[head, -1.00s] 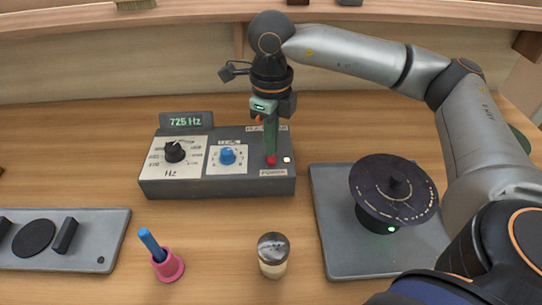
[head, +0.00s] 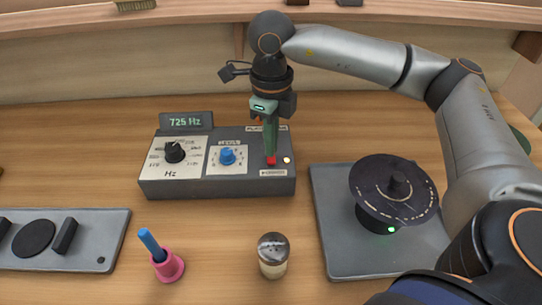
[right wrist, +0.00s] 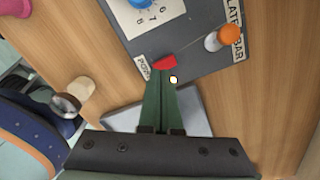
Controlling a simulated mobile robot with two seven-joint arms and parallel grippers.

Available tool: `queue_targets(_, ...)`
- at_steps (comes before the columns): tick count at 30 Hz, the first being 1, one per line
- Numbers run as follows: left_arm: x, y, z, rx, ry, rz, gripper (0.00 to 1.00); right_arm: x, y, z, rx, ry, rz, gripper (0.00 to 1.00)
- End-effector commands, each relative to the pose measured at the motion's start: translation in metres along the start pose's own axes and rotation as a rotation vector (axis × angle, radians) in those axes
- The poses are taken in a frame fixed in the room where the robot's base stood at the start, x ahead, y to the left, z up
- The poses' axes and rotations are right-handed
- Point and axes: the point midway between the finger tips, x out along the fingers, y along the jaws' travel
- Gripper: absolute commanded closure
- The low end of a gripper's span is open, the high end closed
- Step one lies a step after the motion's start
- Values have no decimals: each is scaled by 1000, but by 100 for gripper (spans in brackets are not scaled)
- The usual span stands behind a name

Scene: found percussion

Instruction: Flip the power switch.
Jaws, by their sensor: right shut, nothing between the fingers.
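My left gripper is out of view.
A black round plate (head: 385,205) on a grey base (head: 335,262) stands to the right. A shaker (head: 273,257) and a pink holder (head: 168,268) with a blue stick stand in front. A grey panel (head: 90,240) lies at left. The wrist view shows an orange knob (right wrist: 228,36).

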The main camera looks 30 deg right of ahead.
Motion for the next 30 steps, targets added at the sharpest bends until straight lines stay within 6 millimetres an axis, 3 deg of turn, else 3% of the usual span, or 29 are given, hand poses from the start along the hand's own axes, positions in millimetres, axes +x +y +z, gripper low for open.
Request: queue_targets(30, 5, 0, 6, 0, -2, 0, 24, 9, 0, 0, 0, 0, 0, 100)
